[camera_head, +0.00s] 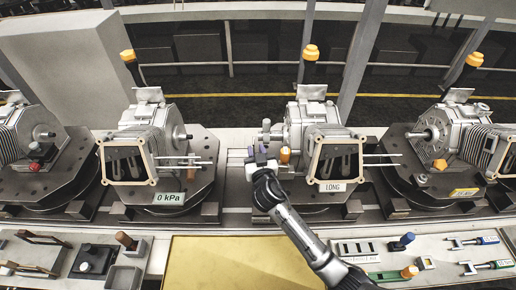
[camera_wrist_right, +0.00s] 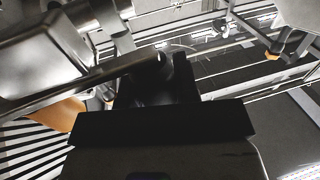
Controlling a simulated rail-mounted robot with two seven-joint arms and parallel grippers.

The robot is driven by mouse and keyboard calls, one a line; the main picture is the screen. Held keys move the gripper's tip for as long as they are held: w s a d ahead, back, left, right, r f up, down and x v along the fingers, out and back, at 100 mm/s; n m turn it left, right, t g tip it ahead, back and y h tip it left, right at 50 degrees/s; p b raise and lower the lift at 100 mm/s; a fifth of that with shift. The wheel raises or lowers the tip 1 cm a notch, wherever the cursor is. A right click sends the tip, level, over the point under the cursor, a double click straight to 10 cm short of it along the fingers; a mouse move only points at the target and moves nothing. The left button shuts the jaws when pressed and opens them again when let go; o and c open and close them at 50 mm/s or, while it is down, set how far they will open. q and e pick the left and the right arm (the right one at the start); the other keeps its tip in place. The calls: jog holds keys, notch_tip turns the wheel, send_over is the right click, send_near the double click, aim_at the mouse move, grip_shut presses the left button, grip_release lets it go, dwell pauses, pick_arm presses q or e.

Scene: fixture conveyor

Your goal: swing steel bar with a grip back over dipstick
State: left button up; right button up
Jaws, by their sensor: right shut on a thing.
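The steel bar (camera_wrist_right: 105,82) runs in from the left in the right wrist view, and its near end meets the dark fingers of my right gripper (camera_wrist_right: 178,82). My right gripper (camera_head: 261,158) is shut on it, at the left side of the middle engine in the head view. There the bar is too small and covered to make out clearly. An orange knob (camera_head: 285,154), perhaps the dipstick's handle, shows just right of the gripper. Orange also shows below the bar in the wrist view (camera_wrist_right: 66,114). The dipstick's shaft is hidden. My left gripper is not in view.
The middle engine (camera_head: 328,140) carries a LONG label, with an engine on a round fixture on each side. The left neighbour (camera_head: 140,140) has a 0 kPa label. Tools and trays lie along the front bench. A bare yellow plate (camera_head: 225,265) lies at the front.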

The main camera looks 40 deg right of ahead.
jog(key=shift+s+a+n+t+y+p, duration=0.15)
jog(key=shift+n+t+y+p, duration=0.15)
jog(key=shift+n+y, duration=0.3)
jog(key=shift+y, duration=0.4)
jog(key=shift+a, duration=0.1)
jog(key=o, duration=0.9)
jog(key=shift+s, duration=0.1)
jog(key=shift+b+v, duration=0.3)
jog(key=shift+v, duration=6.55)
jog(key=shift+f, duration=0.1)
